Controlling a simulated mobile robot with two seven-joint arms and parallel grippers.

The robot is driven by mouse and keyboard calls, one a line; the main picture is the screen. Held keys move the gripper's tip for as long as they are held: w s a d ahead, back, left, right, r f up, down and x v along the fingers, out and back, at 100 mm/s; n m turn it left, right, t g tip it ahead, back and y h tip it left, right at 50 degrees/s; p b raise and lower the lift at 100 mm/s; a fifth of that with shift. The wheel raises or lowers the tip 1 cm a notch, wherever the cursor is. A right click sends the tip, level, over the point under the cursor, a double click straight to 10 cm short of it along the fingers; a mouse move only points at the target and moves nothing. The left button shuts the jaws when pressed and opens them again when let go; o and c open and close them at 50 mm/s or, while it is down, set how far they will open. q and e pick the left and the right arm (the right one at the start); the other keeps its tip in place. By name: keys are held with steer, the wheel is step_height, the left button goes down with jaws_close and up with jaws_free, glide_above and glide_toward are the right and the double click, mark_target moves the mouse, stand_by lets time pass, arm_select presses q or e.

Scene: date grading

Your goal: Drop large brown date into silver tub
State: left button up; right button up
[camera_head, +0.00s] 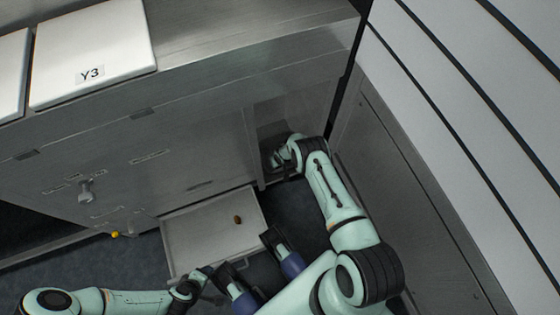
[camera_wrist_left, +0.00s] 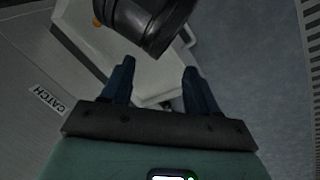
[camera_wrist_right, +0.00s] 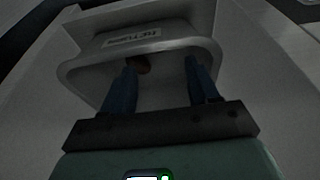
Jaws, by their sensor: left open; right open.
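My right gripper (camera_head: 278,160) reaches into a recess in the cabinet's right side. In the right wrist view its fingers (camera_wrist_right: 160,65) are apart over a grey metal tub (camera_wrist_right: 85,72) with a label that I cannot read clearly. A brown rounded thing (camera_wrist_right: 143,64), seemingly a date, shows in the tub near the left finger, which partly hides it. In the head view a brown date (camera_head: 237,218) lies on the pulled-out pale tray (camera_head: 190,240). My left gripper (camera_head: 208,283) is near the tray's front edge; its fingers (camera_wrist_left: 157,72) are open and empty.
The metal cabinet front (camera_head: 160,175) has a knob (camera_head: 86,192) and small labels, one reading CATCH (camera_wrist_left: 46,101). A white lid marked Y3 (camera_head: 95,50) lies on top. A panelled wall (camera_head: 480,110) stands close on the right. A black rounded part crosses the left wrist view.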

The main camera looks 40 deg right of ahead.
steer(key=shift+r, duration=0.25)
steer(key=d+p+v, duration=0.1)
steer(key=p+v, duration=0.4)
steer(key=v, duration=0.6)
arm_select(q)
steer(key=s+d+r+g+h, duration=0.1)
steer(key=s+d+r+g, duration=0.1)
steer(key=s+r, duration=0.4)
steer(key=shift+s+d+r+m+g+p, duration=0.3)
steer(key=shift+s+d+p, duration=0.05)
steer(key=shift+s+d, duration=0.45)
arm_select(e)
steer(key=s+a+r+g+y, duration=0.1)
steer(key=s+a+r, duration=0.3)
steer(key=s+a, duration=0.3)
steer(key=s+a+r+g+y, duration=0.1)
steer(key=s+a+r+y, duration=0.1)
steer(key=s+a+r, duration=0.2)
steer(key=s+a+r+g+y, duration=0.1)
steer(key=s+a+r, duration=0.3)
steer(key=s+a, duration=0.7)
steer(key=s, duration=0.5)
steer(key=shift+r+m+y, duration=0.25)
steer(key=shift+m+y, duration=0.05)
steer(key=shift+s+a, duration=0.1)
steer(key=shift+a, duration=0.05)
